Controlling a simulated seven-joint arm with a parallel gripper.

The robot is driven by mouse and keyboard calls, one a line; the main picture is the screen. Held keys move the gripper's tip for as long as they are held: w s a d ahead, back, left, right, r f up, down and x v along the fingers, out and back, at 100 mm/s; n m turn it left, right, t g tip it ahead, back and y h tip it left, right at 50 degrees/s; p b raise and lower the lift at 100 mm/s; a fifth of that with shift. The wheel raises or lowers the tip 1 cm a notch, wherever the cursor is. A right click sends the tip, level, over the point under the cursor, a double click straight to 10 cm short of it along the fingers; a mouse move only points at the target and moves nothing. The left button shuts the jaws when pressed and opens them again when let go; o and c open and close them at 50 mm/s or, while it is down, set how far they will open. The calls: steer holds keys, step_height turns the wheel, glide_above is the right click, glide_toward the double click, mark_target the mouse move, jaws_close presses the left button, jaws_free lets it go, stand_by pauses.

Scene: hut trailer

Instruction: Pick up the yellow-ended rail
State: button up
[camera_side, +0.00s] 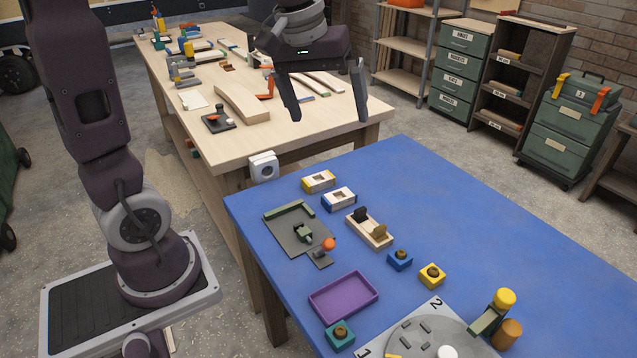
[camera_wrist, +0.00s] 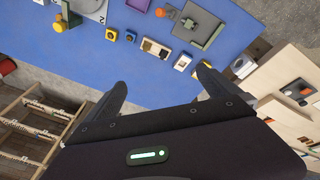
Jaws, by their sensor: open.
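A small whitish block with yellow ends and a square opening (camera_side: 318,181) lies flat near the far left edge of the blue table; it looks like the yellow-ended rail. A similar block with blue ends (camera_side: 338,199) lies just in front of it, apart, and also shows in the wrist view (camera_wrist: 182,62). My gripper (camera_side: 329,112) is open and empty, high above and behind these blocks, fingers pointing down. In the wrist view my gripper (camera_wrist: 162,76) has its fingers wide apart, and the right fingertip is close to the yellow-ended block, which is partly hidden there.
A wooden holder with dark pieces (camera_side: 369,229), a grey-green plate (camera_side: 295,232), a purple tray (camera_side: 343,297) and small knobbed blocks (camera_side: 400,259) stand nearby. A white round device (camera_side: 263,166) is by the table corner. The blue table's right side (camera_side: 500,220) is clear.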

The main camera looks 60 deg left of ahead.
steer(key=w+a+f+n+g, duration=0.2)
steer(key=w+a+f+n, duration=0.3)
steer(key=w+a+f, duration=0.45)
steer(key=n+g, duration=0.1)
steer(key=n, duration=0.4)
glide_toward(321, 185)
steer(key=w+a, duration=0.1)
steer(key=a, duration=0.1)
steer(key=f, duration=0.5)
steer(key=d+f, duration=0.1)
steer(key=f, duration=0.2)
steer(key=shift+r, duration=0.1)
steer(key=c, duration=1.3)
